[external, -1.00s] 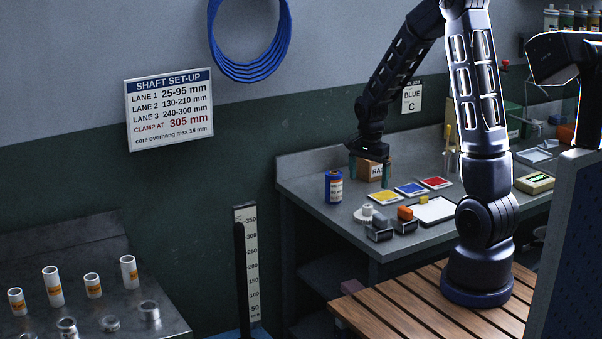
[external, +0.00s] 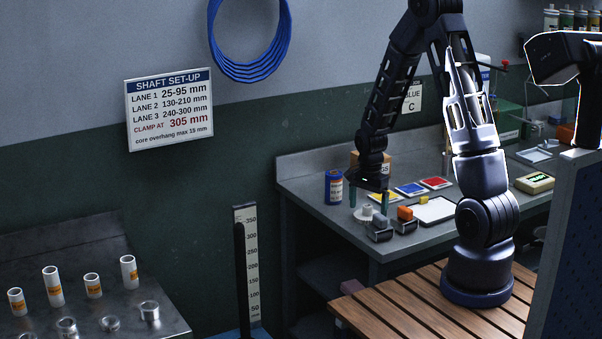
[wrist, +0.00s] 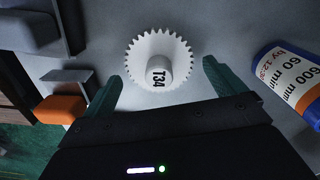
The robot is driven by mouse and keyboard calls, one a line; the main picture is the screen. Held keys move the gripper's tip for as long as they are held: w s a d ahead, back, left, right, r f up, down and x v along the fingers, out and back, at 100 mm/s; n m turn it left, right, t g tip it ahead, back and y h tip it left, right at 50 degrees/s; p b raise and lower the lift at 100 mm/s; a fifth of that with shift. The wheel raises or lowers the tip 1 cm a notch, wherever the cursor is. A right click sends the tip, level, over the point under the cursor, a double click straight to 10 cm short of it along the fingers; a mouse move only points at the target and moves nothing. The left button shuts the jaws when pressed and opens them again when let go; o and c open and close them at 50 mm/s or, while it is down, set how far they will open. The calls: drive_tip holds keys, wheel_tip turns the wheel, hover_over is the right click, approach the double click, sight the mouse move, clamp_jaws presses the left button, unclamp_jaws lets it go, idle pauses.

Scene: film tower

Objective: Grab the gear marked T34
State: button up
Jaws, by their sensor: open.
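The white toothed gear (wrist: 158,60) with a raised hub marked T34 lies flat on the grey bench, hub facing up, in the wrist view. In the external view the white gear (external: 367,211) sits near the bench's front left edge. My gripper (wrist: 160,78) is open and empty, its two green fingers apart, one to each side of the gear in the wrist view. In the external view my gripper (external: 369,198) is above the gear. I cannot tell how much height is between the fingertips and the gear.
Colored cards (external: 411,189) lie farther back. A cardboard box is partly hidden behind my arm.

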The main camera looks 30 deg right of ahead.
drive_tip(key=shift+f, duration=0.4)
drive_tip(key=c, duration=1.1)
drive_tip(key=shift+r, duration=0.1)
